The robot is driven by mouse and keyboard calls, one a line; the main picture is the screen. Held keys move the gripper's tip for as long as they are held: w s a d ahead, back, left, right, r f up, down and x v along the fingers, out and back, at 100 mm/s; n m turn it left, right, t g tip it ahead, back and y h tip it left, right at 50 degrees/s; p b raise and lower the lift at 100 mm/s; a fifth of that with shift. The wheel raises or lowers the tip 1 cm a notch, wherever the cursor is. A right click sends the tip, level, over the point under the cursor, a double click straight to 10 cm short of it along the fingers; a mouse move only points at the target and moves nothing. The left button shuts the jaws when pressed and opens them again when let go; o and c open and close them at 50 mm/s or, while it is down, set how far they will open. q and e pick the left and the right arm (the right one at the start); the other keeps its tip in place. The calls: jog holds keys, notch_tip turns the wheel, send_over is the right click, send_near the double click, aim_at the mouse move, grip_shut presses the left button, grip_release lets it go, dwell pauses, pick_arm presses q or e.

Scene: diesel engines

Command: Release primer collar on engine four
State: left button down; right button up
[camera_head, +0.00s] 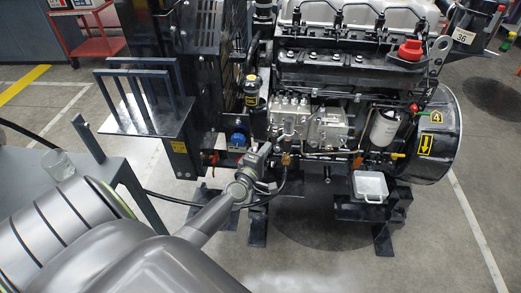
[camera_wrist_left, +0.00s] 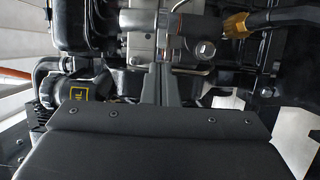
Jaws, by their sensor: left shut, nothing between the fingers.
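I cannot tell for sure which part is the primer collar. My left gripper (camera_head: 264,152) is at the lower left front of the engine, below the silver pump block (camera_head: 325,128). Its fingers, seen in the left wrist view (camera_wrist_left: 161,72), are together and empty, pointing at the grey pump body (camera_wrist_left: 145,42). A brass fitting (camera_wrist_left: 236,22) is to their upper right, apart from them. My right gripper is not in view.
A white square tray (camera_head: 370,187) stands below the engine at right. A black hose (camera_head: 165,198) runs near my left arm. The floor at front right is clear.

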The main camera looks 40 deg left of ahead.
aim_at(286, 135)
pick_arm(q)
jog(key=w, duration=0.4)
jog(key=shift+a, duration=0.4)
